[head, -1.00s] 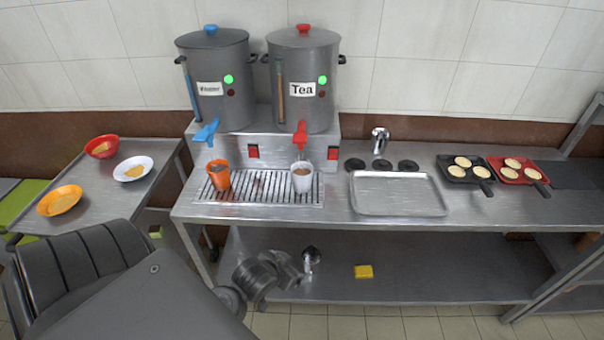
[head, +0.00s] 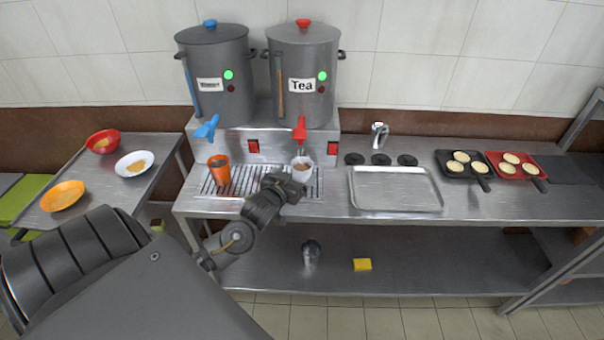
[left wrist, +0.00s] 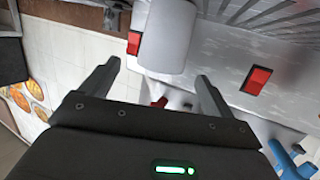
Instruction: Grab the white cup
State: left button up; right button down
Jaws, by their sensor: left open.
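The white cup (head: 303,175) stands on the slatted drip grate (head: 220,188) below the red tap (head: 300,130) of the tea pot, and something brown shows inside it. My left gripper (head: 288,184) is at the front of the cup in the head view and hides part of it. In the left wrist view the white cup (left wrist: 168,36) lies just beyond the open, empty fingers (left wrist: 158,72), roughly in line with the gap between them. Whether a finger touches it I cannot tell. My right gripper is not in view.
An orange cup (head: 219,170) stands left on the same grate, below the blue tap (head: 207,127). A metal tray (head: 395,190) lies to the right. Two pans with round cakes (head: 462,165) are farther right. Bowls and a plate (head: 134,164) sit on the left table.

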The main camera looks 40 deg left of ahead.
aim_at(306, 162)
pick_arm(q)
jog(key=shift+w+a+f, duration=0.1)
jog(key=shift+w+a, duration=0.05)
jog(key=shift+w, duration=0.4)
jog(key=shift+w+a, duration=0.1)
jog(key=shift+w, duration=0.1)
jog(key=p+x, duration=0.2)
jog(key=x, duration=0.2)
jog(key=shift+w+a+f, duration=0.15)
jog(key=shift+w, duration=0.15)
jog(key=c, duration=1.2)
jog(key=shift+r+b, duration=0.3)
jog(key=shift+r, duration=0.3)
notch_tip(306, 162, up, 2)
jog(key=shift+r+b, duration=0.1)
jog(key=shift+b, duration=0.25)
jog(key=shift+s+f+b+v, duration=0.1)
jog(key=shift+f+b+v, duration=0.5)
jog(key=shift+v, duration=2.35)
jog(key=shift+s+f+b+v, duration=0.1)
jog(key=shift+f+b+v, duration=0.5)
jog(key=shift+v, duration=2.4)
jog(key=shift+s+f+b+v, duration=0.1)
jog(key=shift+f+b+v, duration=0.5)
jog(key=shift+v, duration=2.35)
